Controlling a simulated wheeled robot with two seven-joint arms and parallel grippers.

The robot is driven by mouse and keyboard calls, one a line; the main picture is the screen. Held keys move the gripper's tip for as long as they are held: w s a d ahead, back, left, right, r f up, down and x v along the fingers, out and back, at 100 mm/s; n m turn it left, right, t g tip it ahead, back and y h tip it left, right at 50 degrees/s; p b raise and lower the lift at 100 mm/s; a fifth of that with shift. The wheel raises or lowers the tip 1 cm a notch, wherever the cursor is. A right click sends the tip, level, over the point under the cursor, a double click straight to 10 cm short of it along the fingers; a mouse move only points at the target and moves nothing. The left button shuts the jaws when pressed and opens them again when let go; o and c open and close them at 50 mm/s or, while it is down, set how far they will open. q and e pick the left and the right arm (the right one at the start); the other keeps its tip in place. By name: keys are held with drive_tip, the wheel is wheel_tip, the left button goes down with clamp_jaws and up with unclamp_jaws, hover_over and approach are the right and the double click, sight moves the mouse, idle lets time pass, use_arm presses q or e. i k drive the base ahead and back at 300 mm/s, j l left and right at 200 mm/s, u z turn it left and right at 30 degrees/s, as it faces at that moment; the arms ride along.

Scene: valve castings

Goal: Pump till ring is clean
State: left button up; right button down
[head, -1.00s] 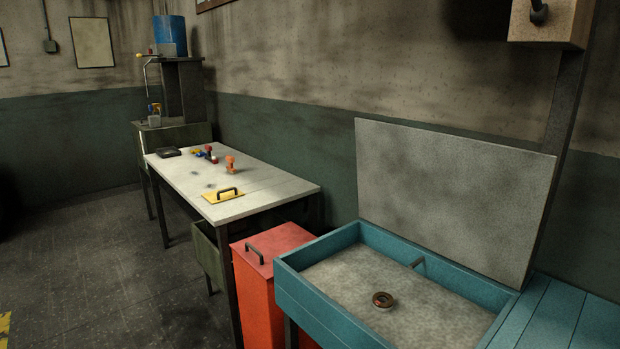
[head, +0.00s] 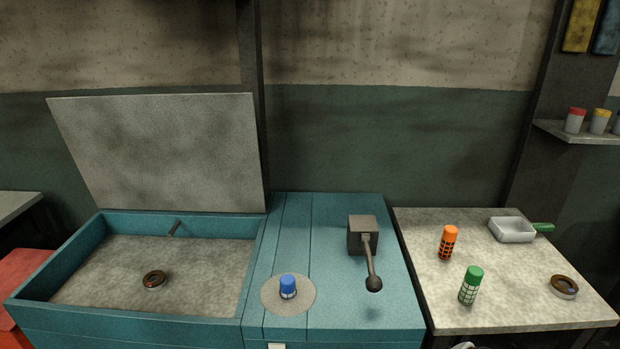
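A ring (head: 154,279), reddish brown and dark, lies flat in the open teal wash basin (head: 25,283) at the left. A short grey spout (head: 174,228) sticks out over the basin floor behind it. A grey block with a dark lever ending in a black ball, looking like the pump handle (head: 371,266), is on the teal top right of the basin. A second ring (head: 564,287), brown with a small bluish patch, lies on the right table.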

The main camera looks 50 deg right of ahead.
sight(373, 283)
drive_tip(key=z, duration=1.9)
